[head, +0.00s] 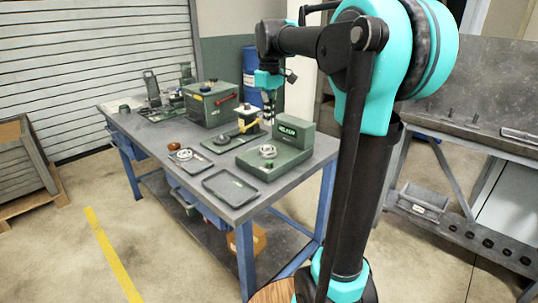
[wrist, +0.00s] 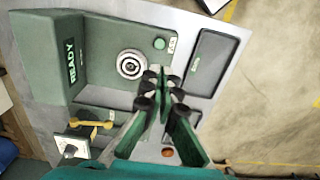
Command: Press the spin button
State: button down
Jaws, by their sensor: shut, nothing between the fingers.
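The green machine (head: 296,136) stands on the workbench with a lit READY display on its upright block. In the wrist view the machine (wrist: 98,60) has a metal ring seat (wrist: 131,65) on its flat base. A small round green button (wrist: 159,43) sits at the base's corner beside a small label too blurred to read. My gripper (wrist: 160,76) is shut and empty, its fingertips showing near the ring seat and below the button in the picture, apart from the button. In the head view my gripper (head: 268,106) hangs above the bench, behind the machine.
An empty dark tray (head: 231,187) lies at the bench's near edge. A yellow-handled fixture (head: 240,130) stands beside the machine.

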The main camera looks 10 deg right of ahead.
aim_at(269, 161)
jog(key=shift+f, duration=0.1)
notch_tip(269, 161, down, 14)
jog(key=shift+r, duration=0.1)
dwell(0.4)
